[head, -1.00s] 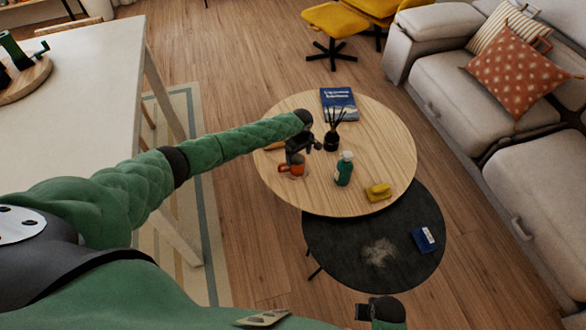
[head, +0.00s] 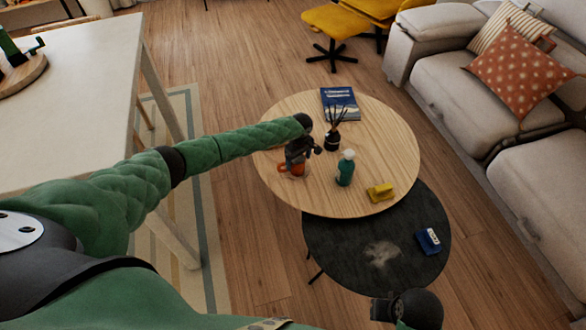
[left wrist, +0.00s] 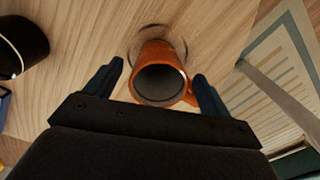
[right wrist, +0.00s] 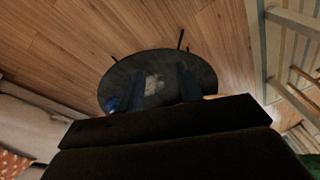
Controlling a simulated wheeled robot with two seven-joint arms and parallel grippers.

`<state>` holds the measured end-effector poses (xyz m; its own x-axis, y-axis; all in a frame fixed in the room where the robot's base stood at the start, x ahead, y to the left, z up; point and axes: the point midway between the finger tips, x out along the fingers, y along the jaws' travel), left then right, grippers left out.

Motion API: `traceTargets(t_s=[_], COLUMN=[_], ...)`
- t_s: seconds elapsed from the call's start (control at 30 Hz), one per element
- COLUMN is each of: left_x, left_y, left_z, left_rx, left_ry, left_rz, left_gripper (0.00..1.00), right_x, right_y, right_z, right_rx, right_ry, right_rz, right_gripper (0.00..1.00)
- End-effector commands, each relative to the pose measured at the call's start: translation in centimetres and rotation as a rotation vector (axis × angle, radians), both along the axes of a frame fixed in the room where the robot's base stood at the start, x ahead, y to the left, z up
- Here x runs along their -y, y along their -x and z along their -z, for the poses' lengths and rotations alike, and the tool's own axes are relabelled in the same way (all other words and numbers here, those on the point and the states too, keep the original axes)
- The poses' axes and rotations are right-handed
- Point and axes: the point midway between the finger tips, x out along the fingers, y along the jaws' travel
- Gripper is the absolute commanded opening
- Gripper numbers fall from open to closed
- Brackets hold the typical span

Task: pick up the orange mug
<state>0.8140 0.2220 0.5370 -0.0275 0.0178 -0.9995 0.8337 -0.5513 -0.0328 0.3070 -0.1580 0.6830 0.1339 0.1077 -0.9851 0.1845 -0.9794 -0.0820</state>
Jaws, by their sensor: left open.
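The orange mug (head: 292,170) stands on the round wooden table (head: 388,140), partly hidden in the head view by my left gripper (head: 300,160). In the left wrist view the mug (left wrist: 160,75) shows its dark inside, with its handle toward the right finger. My left gripper (left wrist: 160,85) is open, with one finger on each side of the mug. I cannot tell whether either finger touches it. My right gripper (head: 385,308) is over the floor near the bottom of the head view. In the right wrist view its two fingers (right wrist: 161,85) are spread apart with nothing seen between them.
On the wooden table are a dark reed diffuser (head: 332,138), a green bottle (head: 345,168), a yellow item (head: 380,192) and a blue book (head: 340,103). A lower dark table (head: 340,255) holds a blue box (head: 428,240). A sofa (head: 455,95) stands at right.

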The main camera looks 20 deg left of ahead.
Motion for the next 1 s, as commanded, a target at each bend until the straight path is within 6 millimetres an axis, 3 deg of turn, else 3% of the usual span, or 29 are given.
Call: traceTargets(t_s=[0.2,0.43,0.73,1.0], left_x=[0.0,0.0,0.0,0.0], left_y=[0.0,0.0,0.0,0.0], left_z=[0.4,0.4,0.4,0.3], left_rx=[0.000,0.000,0.000,0.000], left_ry=[0.000,0.000,0.000,0.000], left_rz=[0.000,0.000,0.000,0.000], left_gripper=[0.82,0.82,0.26,0.26], right_x=[0.1,0.1,0.0,0.0], right_y=[0.6,0.6,0.6,0.6], right_z=[-1.5,-1.6,-1.6,-1.6], right_rx=[0.000,0.000,-0.002,-0.001], right_ry=[-0.003,-0.003,-0.004,-0.005], right_rz=[0.000,0.000,0.000,0.001], right_gripper=[0.36,0.36,0.36,0.36])
